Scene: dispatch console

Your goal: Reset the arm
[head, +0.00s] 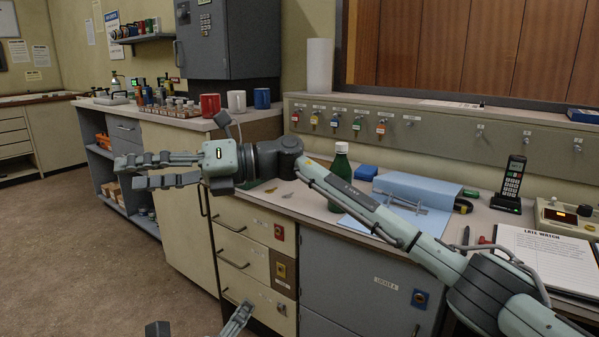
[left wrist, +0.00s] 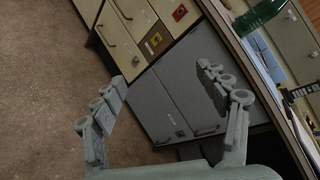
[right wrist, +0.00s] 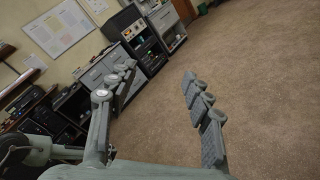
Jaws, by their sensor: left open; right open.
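My right arm reaches across the head view from the lower right, over the counter, to the left. My right gripper (head: 125,173) is open and empty, its fingers pointing left in front of the drawer counter. In the right wrist view the fingers (right wrist: 159,70) stand apart with only floor and far cabinets beyond. My left gripper (head: 203,318) shows only partly at the bottom edge of the head view, low over the floor. In the left wrist view its fingers (left wrist: 162,77) are spread and empty, facing the grey locker door (left wrist: 185,90) and drawers.
Red, white and blue mugs (head: 237,102) stand on the back counter. Coloured padlocks (head: 335,120) hang on the wall panel. Floor (head: 85,260) at left is clear.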

